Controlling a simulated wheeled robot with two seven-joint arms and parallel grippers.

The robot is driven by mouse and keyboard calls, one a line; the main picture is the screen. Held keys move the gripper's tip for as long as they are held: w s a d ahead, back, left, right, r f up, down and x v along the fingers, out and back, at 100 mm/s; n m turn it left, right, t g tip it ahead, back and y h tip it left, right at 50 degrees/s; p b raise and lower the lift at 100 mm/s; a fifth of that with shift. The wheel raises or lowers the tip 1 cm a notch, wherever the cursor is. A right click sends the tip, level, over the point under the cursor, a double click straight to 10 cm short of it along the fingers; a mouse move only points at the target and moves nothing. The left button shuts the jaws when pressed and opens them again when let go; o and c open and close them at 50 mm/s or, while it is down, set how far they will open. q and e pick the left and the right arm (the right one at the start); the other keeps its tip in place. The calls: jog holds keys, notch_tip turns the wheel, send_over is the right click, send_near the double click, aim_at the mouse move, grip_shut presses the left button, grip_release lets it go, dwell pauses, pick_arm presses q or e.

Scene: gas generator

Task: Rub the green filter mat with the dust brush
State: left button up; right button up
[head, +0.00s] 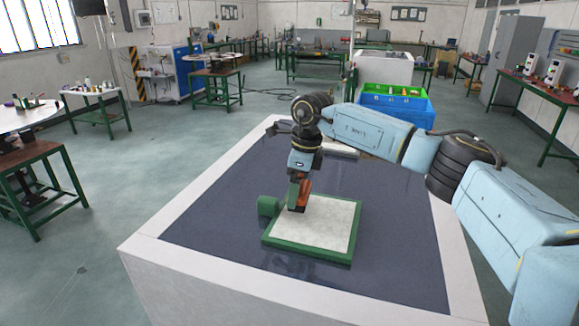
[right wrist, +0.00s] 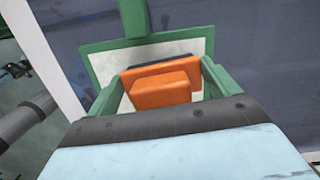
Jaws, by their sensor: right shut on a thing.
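The green filter mat (head: 338,257) lies on the dark top of the white-rimmed table, with a pale panel inside its green frame and a green block (head: 267,205) at its far left side. Its green frame also shows in the right wrist view (right wrist: 95,48). My right gripper (head: 297,180) points down over the mat's far left part, shut on the orange dust brush (head: 304,190). The brush's orange body sits between the two fingers in the right wrist view (right wrist: 162,90), with a dark edge behind it. Whether the brush touches the panel I cannot tell. My left gripper is out of view.
The dark tabletop (head: 215,215) is clear to the left of the mat. A pale bar-like object (head: 345,150) lies behind my right arm. Blue and green crates (head: 398,100) stand beyond the table. Workbenches line the room farther off.

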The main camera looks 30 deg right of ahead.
jog(key=r, duration=0.1)
jog(key=r+p, duration=0.1)
jog(key=r, duration=0.1)
jog(key=shift+s+p, duration=0.3)
jog(key=shift+w+r+p, duration=0.15)
jog(key=shift+r+p, duration=0.4)
jog(key=shift+r, duration=0.1)
jog(key=shift+r+p, duration=0.65)
jog(key=shift+r, duration=0.3)
